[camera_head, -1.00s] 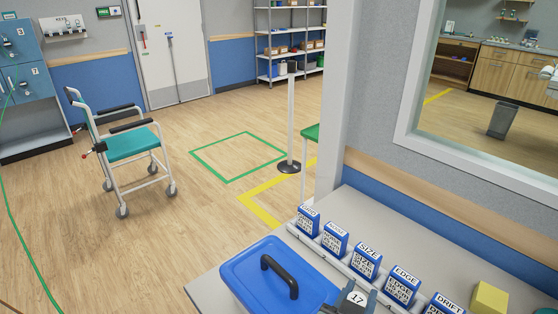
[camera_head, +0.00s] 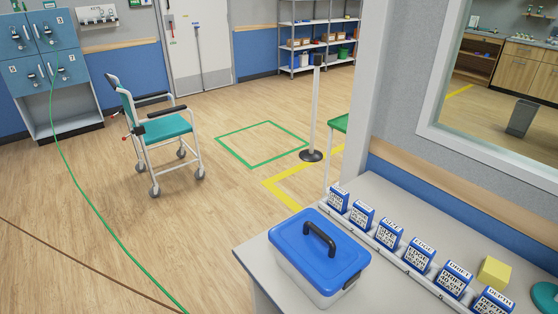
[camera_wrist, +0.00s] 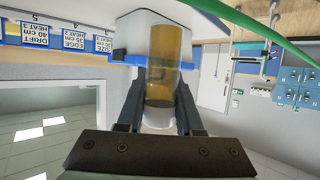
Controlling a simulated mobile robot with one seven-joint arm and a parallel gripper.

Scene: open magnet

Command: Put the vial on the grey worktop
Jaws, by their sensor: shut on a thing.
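In the wrist view, the vial (camera_wrist: 164,62) is an amber see-through cylinder with a darker band low down. It stands between the two dark fingers of my gripper (camera_wrist: 160,96), which is shut on it. The fingers hide part of its lower end. The grey worktop (camera_head: 415,203) is at the lower right in the head view, along the wall below the window. My gripper and the vial do not show in the head view. In the wrist view, the pale body of the lidded box shows behind the vial.
A box with a blue lid (camera_head: 318,246) stands at the worktop's near left corner. A row of blue labelled blocks (camera_head: 420,254) runs along a rail. A yellow block (camera_head: 494,272) and a teal round thing (camera_head: 545,297) lie behind them. The worktop between blocks and wall is largely clear.

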